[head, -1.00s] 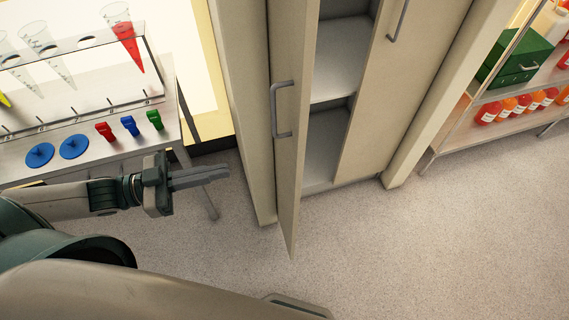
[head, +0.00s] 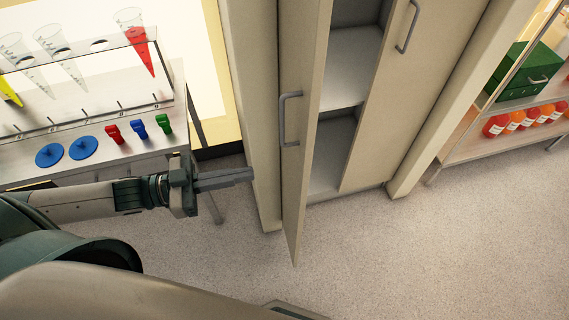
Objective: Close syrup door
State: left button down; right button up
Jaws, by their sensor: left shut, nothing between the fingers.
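A tall beige cabinet stands in the middle of the head view. Its left door (head: 306,110) is swung open toward me, with a grey bar handle (head: 288,118) on its face. Its right door (head: 408,110) is in line with the cabinet front and has its own handle (head: 407,27). Bare shelves (head: 350,65) show in the gap between the doors. My left gripper (head: 252,174) is shut and empty, to the left of the open door and below its handle, apart from it. My right gripper is not in view.
A metal table (head: 110,150) at left carries a rack of cones, blue discs and coloured clips. At right, a shelf (head: 490,148) holds orange-red bottles and a green box (head: 522,72). The speckled floor (head: 420,255) in front is clear.

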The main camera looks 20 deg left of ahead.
aim_at(300, 164)
pick_arm(q)
jog(key=p+x, duration=0.3)
jog(key=x, duration=0.6)
jog(key=shift+r, duration=0.15)
jog(key=shift+w+d, duration=0.25)
jog(key=shift+d, duration=0.3)
jog(key=shift+w+d+p, duration=0.1)
jog(key=shift+p, duration=0.2)
